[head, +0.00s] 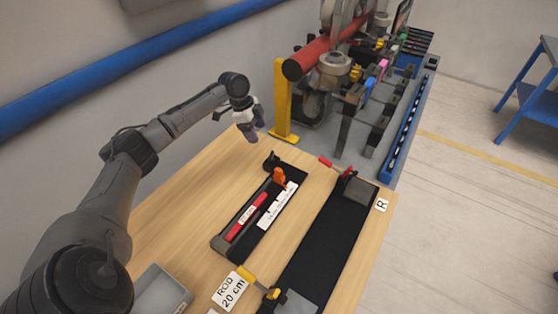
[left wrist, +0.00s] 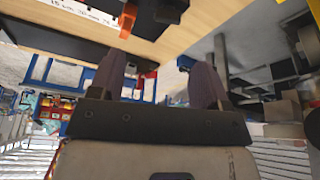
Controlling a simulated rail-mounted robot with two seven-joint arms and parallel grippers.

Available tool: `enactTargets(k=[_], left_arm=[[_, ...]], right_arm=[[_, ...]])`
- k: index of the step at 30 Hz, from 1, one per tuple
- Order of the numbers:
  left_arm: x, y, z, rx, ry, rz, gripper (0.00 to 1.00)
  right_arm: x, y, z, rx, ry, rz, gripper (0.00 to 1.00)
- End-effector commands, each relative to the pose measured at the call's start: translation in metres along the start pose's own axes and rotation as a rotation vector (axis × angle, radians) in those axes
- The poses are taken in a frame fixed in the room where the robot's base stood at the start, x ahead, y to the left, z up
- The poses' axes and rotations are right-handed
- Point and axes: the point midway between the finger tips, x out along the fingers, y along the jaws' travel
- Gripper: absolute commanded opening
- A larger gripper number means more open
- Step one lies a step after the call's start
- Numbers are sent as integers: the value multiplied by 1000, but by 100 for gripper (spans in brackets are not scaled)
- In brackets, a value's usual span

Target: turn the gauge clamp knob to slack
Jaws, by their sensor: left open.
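The length gauge is a long black tray (head: 217,241) lying on the wooden table, with a white scale strip (head: 277,207) along one side. An orange clamp piece (head: 279,176) stands upright near its far end, and it also shows at the top of the left wrist view (left wrist: 128,18). A dark end block (head: 271,160) sits just beyond it. I cannot tell which way the knob is turned. My left gripper (head: 252,134) is open and empty, above the table beyond and left of the gauge's far end. Its two fingers (left wrist: 160,78) stand apart. My right gripper is out of view.
A red labelled bar (head: 245,217) lies in the gauge. A black track fixture (head: 325,235) with red and yellow handles lies to the right. A yellow post (head: 283,100) and a red-tubed machine stand at the back. A grey bin (head: 160,293) is at the near left.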

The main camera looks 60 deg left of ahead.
Motion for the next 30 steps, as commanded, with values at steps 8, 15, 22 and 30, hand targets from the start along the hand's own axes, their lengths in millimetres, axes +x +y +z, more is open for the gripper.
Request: enactTargets(k=[8,15,22,30], left_arm=[[-10,-13,8,-7,53,-10,70],[34,-13,6,-7,51,-8,70],[74,-13,4,-8,51,-8,70],[105,-14,2,-8,49,-10,70]], right_arm=[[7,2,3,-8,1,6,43],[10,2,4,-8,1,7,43],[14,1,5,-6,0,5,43],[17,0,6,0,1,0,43]])
